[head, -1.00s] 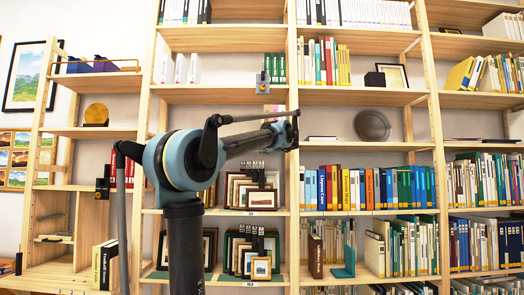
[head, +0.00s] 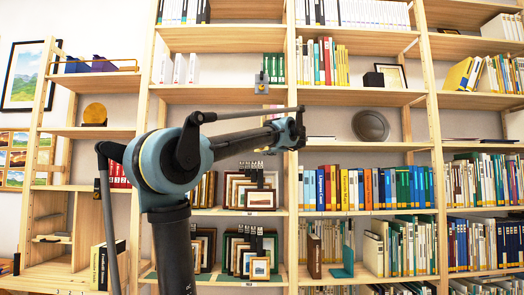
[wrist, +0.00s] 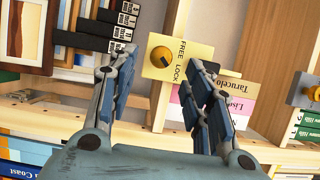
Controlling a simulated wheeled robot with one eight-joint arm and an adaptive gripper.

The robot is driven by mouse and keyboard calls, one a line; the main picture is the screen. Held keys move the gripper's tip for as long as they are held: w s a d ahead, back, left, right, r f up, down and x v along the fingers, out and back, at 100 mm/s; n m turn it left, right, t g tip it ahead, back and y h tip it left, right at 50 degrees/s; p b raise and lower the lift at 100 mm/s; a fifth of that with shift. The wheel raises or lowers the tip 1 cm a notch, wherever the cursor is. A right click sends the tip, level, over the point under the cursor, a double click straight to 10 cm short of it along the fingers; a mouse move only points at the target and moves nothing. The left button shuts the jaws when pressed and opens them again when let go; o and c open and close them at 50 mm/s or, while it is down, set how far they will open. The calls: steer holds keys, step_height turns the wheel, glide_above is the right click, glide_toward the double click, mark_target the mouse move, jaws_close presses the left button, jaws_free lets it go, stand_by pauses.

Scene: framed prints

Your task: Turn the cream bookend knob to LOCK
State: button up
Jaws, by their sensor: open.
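In the wrist view the cream bookend (wrist: 184,66) carries a round orange knob (wrist: 160,57) with a dark mark across it. The words FREE and LOCK are printed beside the knob, and the mark's exact setting is hard to tell. My gripper (wrist: 160,72) is open, with one finger on each side of the cream plate in the picture and the knob showing between them. Nothing is held, and I cannot tell the remaining depth to the knob. In the head view my gripper (head: 293,132) is at the shelf unit, and my arm hides most of the bookend.
Pink and yellow books (wrist: 232,100) stand beside the cream bookend. A grey bookend (wrist: 303,88) with another orange knob is at the right, by green books. Black label blocks and framed prints (wrist: 30,35) are at the left. Wooden shelf boards (wrist: 255,140) lie close around my fingers.

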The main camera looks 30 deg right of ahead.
steer(key=s+a, duration=0.1)
steer(key=s, duration=0.5)
stand_by(0.5)
